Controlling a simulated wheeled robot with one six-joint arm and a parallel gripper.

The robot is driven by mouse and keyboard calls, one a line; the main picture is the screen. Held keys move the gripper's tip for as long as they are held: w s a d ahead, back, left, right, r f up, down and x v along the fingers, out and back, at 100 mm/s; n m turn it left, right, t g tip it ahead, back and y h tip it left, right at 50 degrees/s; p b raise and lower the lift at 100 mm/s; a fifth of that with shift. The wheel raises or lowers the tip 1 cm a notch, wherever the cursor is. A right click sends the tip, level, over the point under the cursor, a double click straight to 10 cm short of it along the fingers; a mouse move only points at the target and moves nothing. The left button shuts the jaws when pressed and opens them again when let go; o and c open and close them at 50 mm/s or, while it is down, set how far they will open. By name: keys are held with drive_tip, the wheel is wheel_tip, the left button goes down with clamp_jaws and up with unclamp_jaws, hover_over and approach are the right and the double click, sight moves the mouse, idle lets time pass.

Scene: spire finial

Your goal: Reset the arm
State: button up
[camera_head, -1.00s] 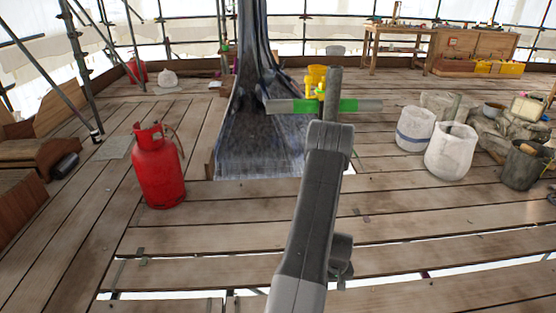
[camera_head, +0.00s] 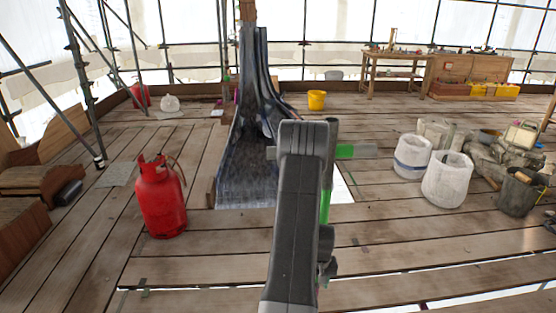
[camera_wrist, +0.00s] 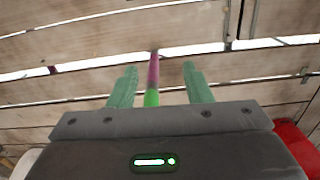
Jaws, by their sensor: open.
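My gripper (camera_wrist: 160,70) shows in the wrist view with two green fingers apart, pointing at the plank floor. A thin green and magenta rod (camera_wrist: 153,80) shows between the fingers; I cannot tell whether it is part of my gripper. In the head view my arm rises from the bottom centre, its grey link upright. The link hides most of my wrist and gripper. A green and grey bar sticks out to the right behind its top, and a thin green strip shows below.
A dark spire base (camera_head: 245,180) stands just behind my arm. A red gas cylinder (camera_head: 161,200) is at left; white buckets (camera_head: 446,182) and a dark bucket (camera_head: 518,192) are at right. A yellow bucket (camera_head: 317,100) and workbench (camera_head: 470,72) stand farther back. Gaps cut the plank floor (camera_head: 220,235).

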drive_tip(key=w+a+r+p, duration=0.1)
drive_tip(key=a+r+p, duration=0.2)
drive_tip(key=r, duration=0.5)
drive_tip(key=w+a+r+p, duration=0.1)
drive_tip(key=a+r+p, duration=0.2)
drive_tip(key=r+p, duration=0.3)
drive_tip(key=w+a+r+p, duration=0.1)
drive_tip(key=a+r+p, duration=0.2)
drive_tip(key=r, duration=0.8)
drive_tip(key=shift+a+r+p, duration=0.2)
drive_tip(key=shift+a+p, duration=0.15)
drive_tip(key=shift+p, duration=0.4)
